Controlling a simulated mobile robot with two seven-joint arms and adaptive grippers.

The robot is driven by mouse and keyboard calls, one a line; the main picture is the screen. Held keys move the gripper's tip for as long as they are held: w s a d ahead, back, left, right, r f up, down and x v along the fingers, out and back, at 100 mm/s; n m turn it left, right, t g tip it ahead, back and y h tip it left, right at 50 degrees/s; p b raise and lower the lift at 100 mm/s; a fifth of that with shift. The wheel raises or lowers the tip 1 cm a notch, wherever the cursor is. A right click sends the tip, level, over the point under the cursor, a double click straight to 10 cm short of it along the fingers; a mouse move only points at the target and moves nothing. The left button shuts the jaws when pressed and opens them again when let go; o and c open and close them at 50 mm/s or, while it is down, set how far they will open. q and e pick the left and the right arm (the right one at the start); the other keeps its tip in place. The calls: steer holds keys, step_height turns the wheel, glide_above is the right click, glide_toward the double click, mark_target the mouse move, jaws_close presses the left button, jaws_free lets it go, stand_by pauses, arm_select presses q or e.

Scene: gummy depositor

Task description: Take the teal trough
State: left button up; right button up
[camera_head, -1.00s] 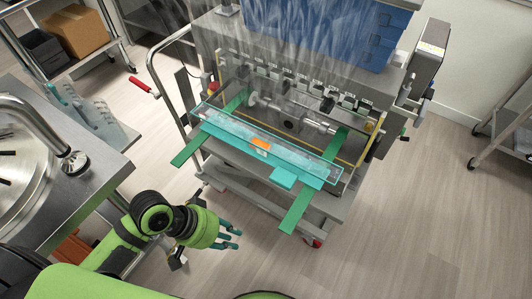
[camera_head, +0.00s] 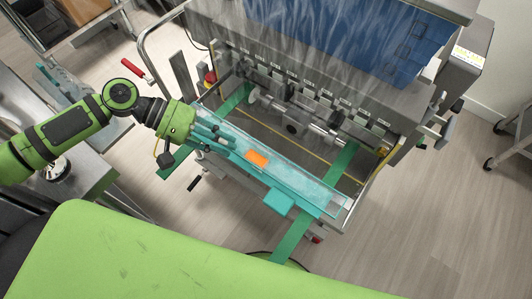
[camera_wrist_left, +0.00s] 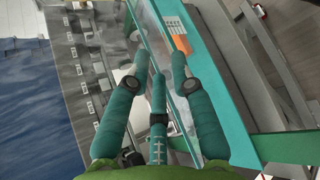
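The teal trough (camera_head: 318,202) is a long, narrow, clear-sided tray lying along the front of the depositor in the head view, with an orange label (camera_head: 257,158) and a teal block (camera_head: 279,201) at its front side. It also shows in the left wrist view (camera_wrist_left: 219,92), with its orange label (camera_wrist_left: 180,44). My left gripper (camera_head: 228,146) is at the trough's left end, its teal fingers over that end. In the left wrist view the fingers (camera_wrist_left: 160,62) are spread apart with nothing clearly gripped; contact with the trough cannot be told. My right gripper is out of view.
The grey depositor (camera_head: 300,75) stands behind the trough, with a row of nozzles and a shaft. Green strips (camera_head: 292,237) run under the trough. A steel table (camera_head: 100,175) stands at left. The floor at right (camera_head: 430,200) is clear.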

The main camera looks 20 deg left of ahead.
mark_target(245, 158)
arm_select(q)
steer(key=x, duration=0.1)
steer(key=p+x, duration=0.1)
steer(key=x, duration=0.1)
steer(key=s+x, duration=0.1)
steer(key=x, duration=0.1)
steer(key=shift+d+p, duration=0.25)
steer(key=shift+p, duration=0.15)
steer(key=shift+w+d+f, duration=0.1)
steer(key=shift+d+f, duration=0.05)
steer(key=shift+f, duration=0.15)
jaws_close()
step_height(245, 158, up, 10)
steer(key=shift+b, duration=0.4)
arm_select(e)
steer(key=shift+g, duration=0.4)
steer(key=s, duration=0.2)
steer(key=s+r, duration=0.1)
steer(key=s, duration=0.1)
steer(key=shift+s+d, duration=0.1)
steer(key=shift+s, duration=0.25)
